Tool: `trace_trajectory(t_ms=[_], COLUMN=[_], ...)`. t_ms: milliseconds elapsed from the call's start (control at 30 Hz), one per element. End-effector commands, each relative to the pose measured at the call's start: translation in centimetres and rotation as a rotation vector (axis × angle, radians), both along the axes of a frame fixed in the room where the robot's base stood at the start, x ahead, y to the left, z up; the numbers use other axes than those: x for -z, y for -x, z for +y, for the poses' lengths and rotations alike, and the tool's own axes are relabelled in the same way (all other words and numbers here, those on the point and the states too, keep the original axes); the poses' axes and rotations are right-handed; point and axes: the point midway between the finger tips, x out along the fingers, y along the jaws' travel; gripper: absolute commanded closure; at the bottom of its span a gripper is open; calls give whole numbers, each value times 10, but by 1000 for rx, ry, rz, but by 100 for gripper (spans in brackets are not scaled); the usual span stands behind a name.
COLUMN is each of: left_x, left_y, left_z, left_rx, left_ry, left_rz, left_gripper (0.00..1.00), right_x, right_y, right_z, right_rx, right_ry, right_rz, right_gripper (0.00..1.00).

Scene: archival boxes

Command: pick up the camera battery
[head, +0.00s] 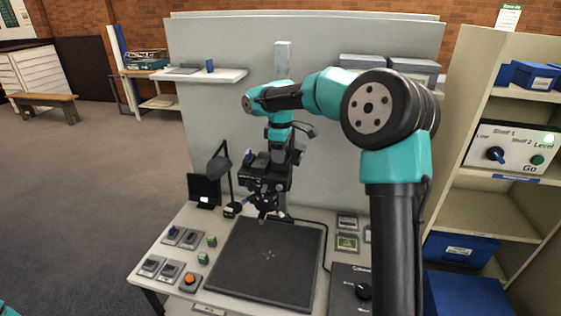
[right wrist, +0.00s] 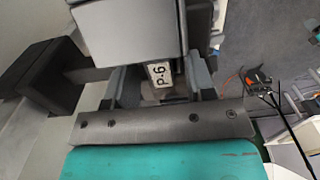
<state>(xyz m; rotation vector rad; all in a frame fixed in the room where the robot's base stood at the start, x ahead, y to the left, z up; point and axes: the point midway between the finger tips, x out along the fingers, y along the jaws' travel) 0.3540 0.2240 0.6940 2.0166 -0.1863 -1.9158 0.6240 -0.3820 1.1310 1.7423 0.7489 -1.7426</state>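In the right wrist view a small piece with a white label (right wrist: 160,75), which reads like "P-6" or "9-d", shows between my gripper's fingers; it may be the camera battery, but I cannot be sure. My right gripper (right wrist: 163,88) has its grey fingers apart on either side, with the label narrower than the gap; contact is not visible. A large grey block (right wrist: 125,30) lies just beyond and hides part of that area. In the head view my right gripper (head: 256,160) is by the dark camera rig (head: 265,185) on the stand. My left gripper is out of view.
A black mat (head: 265,262) lies below the rig on the bench. Switches and an orange button (head: 190,279) line its left side. Shelves with blue boxes (head: 461,249) stand at the right.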

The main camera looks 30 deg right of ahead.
Motion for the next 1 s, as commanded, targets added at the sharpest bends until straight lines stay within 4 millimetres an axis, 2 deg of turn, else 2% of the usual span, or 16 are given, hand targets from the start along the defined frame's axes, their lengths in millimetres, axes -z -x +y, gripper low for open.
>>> trace_trajectory(t_ms=[67,500,800,1000], left_x=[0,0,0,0], left_y=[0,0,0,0], left_z=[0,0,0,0], left_rx=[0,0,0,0], left_ry=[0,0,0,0], left_rz=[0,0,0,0], left_gripper=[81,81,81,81], right_x=[0,0,-2,-14], right_y=[0,0,0,0], right_z=[0,0,0,0], right_rx=[0,0,0,1], right_ry=[0,0,0,0], right_rz=[0,0,-1,-1], right_gripper=[58,99,100,100])
